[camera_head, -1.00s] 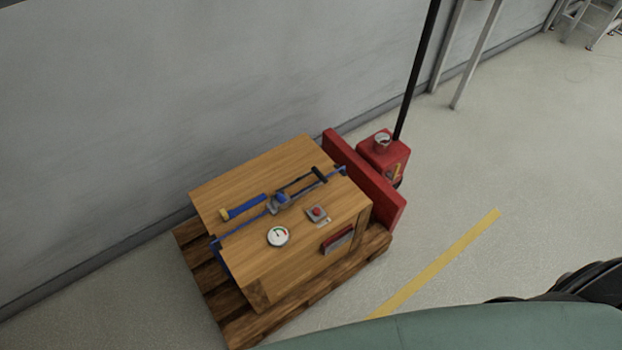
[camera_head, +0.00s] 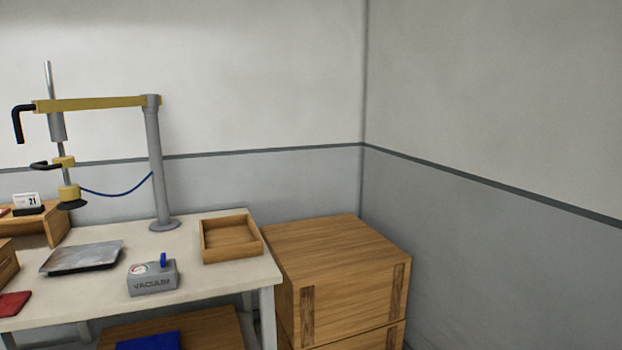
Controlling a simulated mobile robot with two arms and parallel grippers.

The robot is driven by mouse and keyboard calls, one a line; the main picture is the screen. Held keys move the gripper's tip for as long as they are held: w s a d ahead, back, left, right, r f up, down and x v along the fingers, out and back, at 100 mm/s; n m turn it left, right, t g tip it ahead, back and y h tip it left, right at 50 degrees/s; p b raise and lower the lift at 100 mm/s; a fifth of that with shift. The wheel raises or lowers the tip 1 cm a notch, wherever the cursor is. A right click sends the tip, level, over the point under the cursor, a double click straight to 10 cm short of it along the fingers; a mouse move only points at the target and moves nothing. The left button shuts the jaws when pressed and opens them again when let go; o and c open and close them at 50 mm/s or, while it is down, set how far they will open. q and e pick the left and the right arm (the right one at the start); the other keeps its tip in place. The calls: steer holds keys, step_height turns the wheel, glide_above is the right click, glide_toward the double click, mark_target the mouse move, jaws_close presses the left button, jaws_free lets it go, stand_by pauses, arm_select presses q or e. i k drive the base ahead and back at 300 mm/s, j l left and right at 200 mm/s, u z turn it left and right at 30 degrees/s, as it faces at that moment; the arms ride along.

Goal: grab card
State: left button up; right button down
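Neither of my grippers is in view. No card can be told for certain. A small white desk calendar (camera_head: 27,200) with "21" on it stands in a dark base on a wooden box (camera_head: 38,229) at the far left. A flat red item (camera_head: 13,303) lies on the white table (camera_head: 215,281) at its left front; I cannot tell whether it is a card.
A vacuum lifter post (camera_head: 155,165) stands on the table, with a suction cup (camera_head: 72,204) hanging from its yellow arm. A metal plate (camera_head: 82,257), a grey vacuum box (camera_head: 152,277) and an empty wooden tray (camera_head: 231,238) sit there. Stacked crates (camera_head: 338,270) fill the corner.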

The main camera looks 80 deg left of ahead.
mark_target(26, 200)
steer(key=u, duration=4.15)
steer(key=i+j+z, duration=0.2)
steer(key=i, duration=0.4)
